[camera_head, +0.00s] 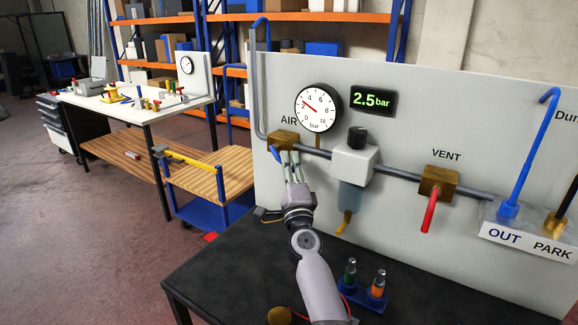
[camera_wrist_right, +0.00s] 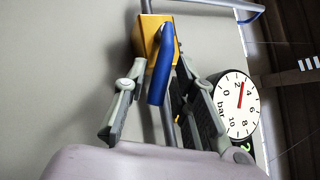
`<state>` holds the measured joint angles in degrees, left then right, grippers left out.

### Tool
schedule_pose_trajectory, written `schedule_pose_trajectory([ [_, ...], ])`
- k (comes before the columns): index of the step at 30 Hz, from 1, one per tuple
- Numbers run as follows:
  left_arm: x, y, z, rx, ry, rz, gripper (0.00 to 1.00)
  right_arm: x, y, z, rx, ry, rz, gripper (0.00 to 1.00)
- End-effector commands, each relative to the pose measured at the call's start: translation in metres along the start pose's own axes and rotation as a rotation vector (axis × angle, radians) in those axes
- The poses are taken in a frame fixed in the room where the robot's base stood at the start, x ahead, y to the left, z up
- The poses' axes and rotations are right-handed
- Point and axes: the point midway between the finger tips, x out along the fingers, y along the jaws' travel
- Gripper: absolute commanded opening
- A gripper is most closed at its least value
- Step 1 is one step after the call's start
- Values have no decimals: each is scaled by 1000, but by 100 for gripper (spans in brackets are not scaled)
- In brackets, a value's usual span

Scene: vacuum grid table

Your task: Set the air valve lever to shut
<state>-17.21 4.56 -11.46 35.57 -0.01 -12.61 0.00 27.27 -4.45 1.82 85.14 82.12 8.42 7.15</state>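The air valve has a brass body (camera_head: 283,140) on the grey pipe beside the AIR label, and a blue lever (camera_head: 275,153) hanging from it, slanted. My right gripper (camera_head: 290,157) is just below the valve, to the right of the lever in the head view. In the right wrist view, the blue lever (camera_wrist_right: 161,72) lies between the spread fingers of my right gripper (camera_wrist_right: 163,102), below the brass body (camera_wrist_right: 151,36). The fingers are open; contact with the lever cannot be told. My left gripper is not in view.
A round gauge (camera_head: 318,107) and a display (camera_head: 373,100) reading 2.5 bar are on the panel (camera_head: 420,110). A regulator (camera_head: 354,165) and a red VENT lever (camera_head: 430,210) are to the right. A blue stand (camera_head: 362,298) holds two fittings on the dark table (camera_head: 225,275).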

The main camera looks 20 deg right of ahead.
Motion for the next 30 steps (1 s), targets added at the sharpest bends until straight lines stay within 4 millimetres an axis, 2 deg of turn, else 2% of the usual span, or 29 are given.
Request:
schedule_pose_trajectory([
  [10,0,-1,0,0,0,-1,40,1,-2,0,1,1,-4,33],
  [14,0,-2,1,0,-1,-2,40,-6,-2,0,2,1,-3,33],
  [17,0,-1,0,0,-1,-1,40,-20,-1,0,3,2,-1,33],
  [24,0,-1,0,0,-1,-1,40,-70,-1,0,-1,0,-1,33],
  [30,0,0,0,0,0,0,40,-104,-1,0,-2,0,-1,33],
])
